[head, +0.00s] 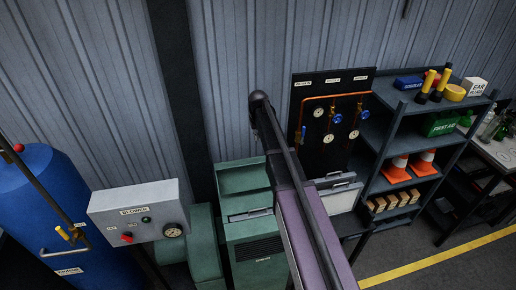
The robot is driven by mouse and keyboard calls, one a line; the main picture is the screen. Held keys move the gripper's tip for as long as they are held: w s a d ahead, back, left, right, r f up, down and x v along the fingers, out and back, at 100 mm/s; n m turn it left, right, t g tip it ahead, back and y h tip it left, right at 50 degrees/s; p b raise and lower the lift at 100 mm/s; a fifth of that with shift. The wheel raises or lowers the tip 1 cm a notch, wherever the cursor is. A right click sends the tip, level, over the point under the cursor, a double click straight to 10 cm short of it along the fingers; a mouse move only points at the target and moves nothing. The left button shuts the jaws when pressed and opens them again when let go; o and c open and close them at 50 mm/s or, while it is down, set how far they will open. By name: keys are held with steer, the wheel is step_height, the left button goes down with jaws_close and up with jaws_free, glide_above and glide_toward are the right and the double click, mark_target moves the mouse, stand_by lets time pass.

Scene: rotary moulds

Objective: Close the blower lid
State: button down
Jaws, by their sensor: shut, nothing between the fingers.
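The green blower cabinet (258,249) stands left of the centre, with a dark vent grille on its front. A green panel that looks like its lid (243,178) stands raised at the back of the cabinet, towards the wall. A grey handled piece (250,215) lies across the cabinet top below that panel. My arm passes in front of the right side of the cabinet and hides part of it. I cannot make out my gripper's fingers in this view.
A grey control box labelled BLOWER (140,212) and a blue tank (45,205) stand at the left. A gauge board (305,90) is behind my arm. A grey handled box (341,198) and a loaded shelf rack (440,115) stand at the right. Floor is open at lower right.

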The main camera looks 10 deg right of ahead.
mark_target(260, 159)
steer(key=shift+f+b, duration=5.1)
steer(key=shift+f, duration=0.05)
steer(key=shift+s+d+r+p, duration=0.1)
steer(key=shift+s+r+p, duration=0.3)
steer(key=shift+s, duration=0.4)
steer(key=shift+s+d+r+p, duration=0.1)
steer(key=shift+s+r+p, duration=0.25)
steer(key=shift+s, duration=0.4)
steer(key=shift+a, duration=0.3)
steer(key=shift+d, duration=0.2)
steer(key=shift+s+t, duration=0.3)
steer(key=shift+s, duration=0.15)
